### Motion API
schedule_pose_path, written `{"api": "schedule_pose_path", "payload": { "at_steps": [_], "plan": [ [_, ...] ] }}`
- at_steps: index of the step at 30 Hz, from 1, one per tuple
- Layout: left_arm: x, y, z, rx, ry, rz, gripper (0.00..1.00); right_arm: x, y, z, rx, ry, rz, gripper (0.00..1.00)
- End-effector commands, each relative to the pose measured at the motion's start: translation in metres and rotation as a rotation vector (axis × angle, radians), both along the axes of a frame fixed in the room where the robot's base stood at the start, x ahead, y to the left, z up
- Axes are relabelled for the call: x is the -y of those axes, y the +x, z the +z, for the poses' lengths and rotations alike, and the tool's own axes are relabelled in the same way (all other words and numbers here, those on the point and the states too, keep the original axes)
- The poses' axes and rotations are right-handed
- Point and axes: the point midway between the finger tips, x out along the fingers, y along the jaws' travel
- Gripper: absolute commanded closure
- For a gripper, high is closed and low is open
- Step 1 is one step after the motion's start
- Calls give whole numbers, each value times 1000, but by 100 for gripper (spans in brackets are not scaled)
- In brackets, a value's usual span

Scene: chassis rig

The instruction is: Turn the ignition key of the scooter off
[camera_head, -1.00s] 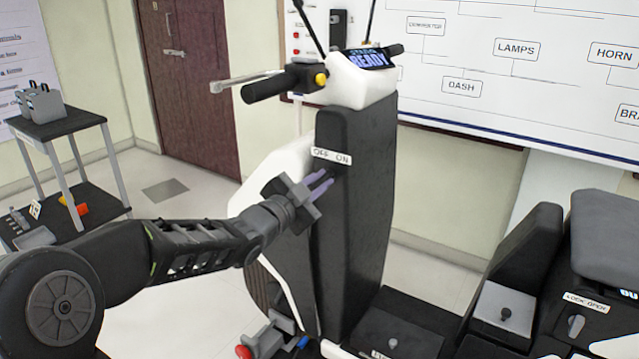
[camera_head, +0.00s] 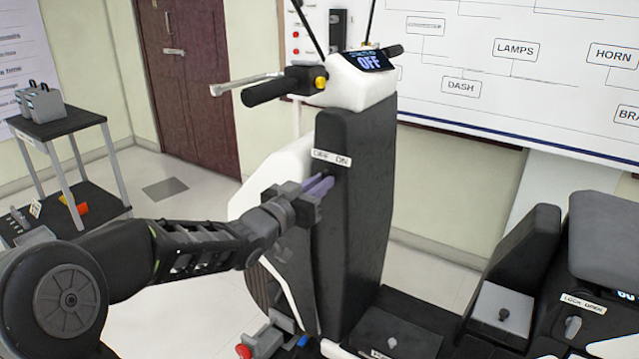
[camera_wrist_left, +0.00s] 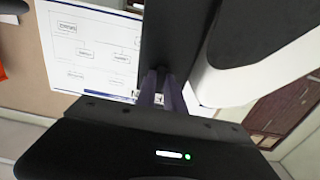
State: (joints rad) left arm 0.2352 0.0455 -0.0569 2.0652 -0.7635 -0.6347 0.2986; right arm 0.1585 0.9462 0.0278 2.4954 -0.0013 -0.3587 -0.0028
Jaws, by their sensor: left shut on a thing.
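The scooter's dark front panel (camera_head: 350,225) stands in the middle of the head view, with an "OFF ON" label (camera_head: 332,157) on its upper left. My left gripper (camera_head: 322,186) is at the panel just below that label, its fingers shut. The ignition key is hidden between the fingertips. In the left wrist view the two purple-grey fingers (camera_wrist_left: 160,88) reach to the dark panel (camera_wrist_left: 165,45). My right gripper is not in view.
The handlebar grip (camera_head: 265,90) and brake lever (camera_head: 240,83) stick out left above my arm. A seat section (camera_head: 610,240) with a "LOCK OPEN" label is at the right. A small shelf table (camera_head: 62,125) stands at the left.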

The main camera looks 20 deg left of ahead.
Motion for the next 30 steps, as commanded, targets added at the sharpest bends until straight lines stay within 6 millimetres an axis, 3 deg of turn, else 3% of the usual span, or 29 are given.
{"api": "schedule_pose_path", "payload": {
  "at_steps": [11, 12, 20, 30],
  "plan": [
    [0, 0, 0, 0, -10, 0, 100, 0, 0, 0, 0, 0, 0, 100],
    [0, 0, 0, 0, -10, 0, 87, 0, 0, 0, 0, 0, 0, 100],
    [0, 0, 0, -1, -9, 0, 65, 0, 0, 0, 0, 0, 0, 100],
    [-1, -4, 0, -1, -8, 1, 65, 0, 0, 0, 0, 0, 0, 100]
  ]
}}
